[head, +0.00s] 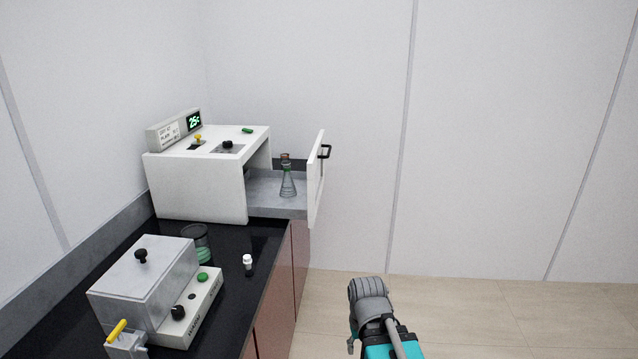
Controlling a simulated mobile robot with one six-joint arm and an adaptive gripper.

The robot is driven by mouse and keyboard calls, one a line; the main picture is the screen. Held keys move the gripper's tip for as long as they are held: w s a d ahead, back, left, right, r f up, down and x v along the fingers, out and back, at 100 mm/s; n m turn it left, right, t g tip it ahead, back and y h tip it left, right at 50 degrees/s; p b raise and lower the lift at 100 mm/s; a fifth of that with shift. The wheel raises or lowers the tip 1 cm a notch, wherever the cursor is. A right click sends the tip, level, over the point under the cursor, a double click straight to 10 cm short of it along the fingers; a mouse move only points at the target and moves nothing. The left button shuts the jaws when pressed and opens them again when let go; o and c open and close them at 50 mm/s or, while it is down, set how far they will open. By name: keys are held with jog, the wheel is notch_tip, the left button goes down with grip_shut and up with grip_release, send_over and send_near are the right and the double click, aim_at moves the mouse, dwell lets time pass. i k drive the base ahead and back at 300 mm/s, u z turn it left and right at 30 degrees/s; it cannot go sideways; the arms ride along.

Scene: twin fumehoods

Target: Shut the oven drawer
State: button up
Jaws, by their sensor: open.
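The oven (195,185) is a white box with a 25-degree-style green display, standing on the dark counter at the back left in the head view. Its drawer (262,200) is pulled out to the right, with a grey tray floor showing. The white drawer front (316,185) stands upright and well apart from the oven body. A dark handle (325,152) is on its outer face. A conical glass flask (288,184) with a brown top stands in the drawer. Part of my arm shows at the bottom, but I cannot make out my gripper.
A grey box-shaped device (145,285) with knobs stands at the front left of the counter (235,300). A glass beaker (196,243) and a small white-capped bottle (248,262) stand between it and the oven. The floor (480,310) right of the counter is clear.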

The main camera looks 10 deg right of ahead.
aim_at(262, 186)
jog(key=z, duration=1.75)
jog(key=i, duration=1.3)
jog(key=u, duration=1.15)
